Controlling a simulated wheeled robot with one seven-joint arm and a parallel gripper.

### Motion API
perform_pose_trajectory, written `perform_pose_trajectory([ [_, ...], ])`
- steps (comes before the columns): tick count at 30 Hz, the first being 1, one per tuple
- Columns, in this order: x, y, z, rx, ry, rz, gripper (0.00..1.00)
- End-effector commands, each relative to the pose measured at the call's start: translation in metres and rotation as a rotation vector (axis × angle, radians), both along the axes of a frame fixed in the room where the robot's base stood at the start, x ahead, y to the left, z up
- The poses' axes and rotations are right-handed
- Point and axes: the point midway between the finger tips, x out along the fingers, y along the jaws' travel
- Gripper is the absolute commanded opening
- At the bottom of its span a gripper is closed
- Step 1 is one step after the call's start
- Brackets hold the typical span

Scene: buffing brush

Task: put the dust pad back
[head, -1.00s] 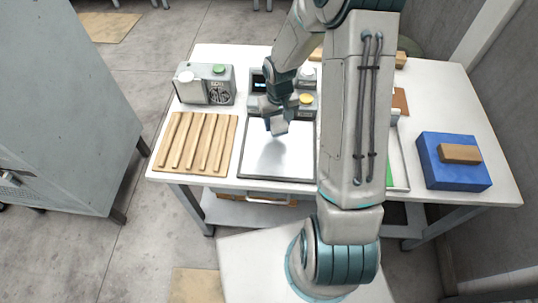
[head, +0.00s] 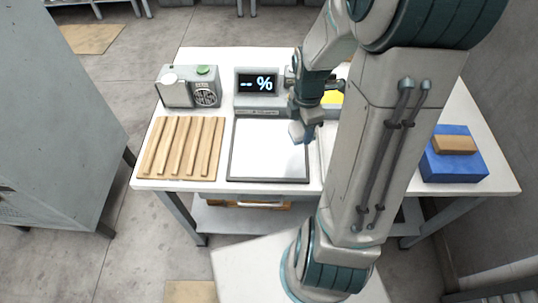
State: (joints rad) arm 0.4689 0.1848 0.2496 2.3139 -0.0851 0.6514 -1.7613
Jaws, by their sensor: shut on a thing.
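My gripper (head: 301,132) is above the right edge of the framed bright plate (head: 265,150), pointing down. It is shut on a small pale, bluish thing, which I take to be the dust pad (head: 297,133). The fingers hide much of it and its exact shape is too small to tell. It looks held above the plate, though the exact gap is hard to judge.
A display reading "-- %" (head: 257,85) stands behind the plate. A slatted wooden rack (head: 184,147) and a grey box with a green button (head: 190,88) are left. A blue block (head: 453,165) carrying a wooden block (head: 454,145) is right. My arm hides the table's middle right.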

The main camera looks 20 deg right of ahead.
Motion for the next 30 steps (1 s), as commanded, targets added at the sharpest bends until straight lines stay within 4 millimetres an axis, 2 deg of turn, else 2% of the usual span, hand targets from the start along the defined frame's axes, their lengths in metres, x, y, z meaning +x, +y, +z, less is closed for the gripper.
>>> perform_pose_trajectory([
  [6,-0.021,-0.009,0.004,0.003,-0.001,0.274,0.32],
  [14,-0.03,-0.01,0.005,0.006,-0.001,0.428,0.32],
  [17,-0.024,0.0,-0.002,0.008,0.002,0.444,0.32],
  [24,0.006,0.044,-0.034,0.009,0.003,0.446,0.32],
  [30,0.028,0.072,-0.055,0.007,0.0,0.443,0.32],
])
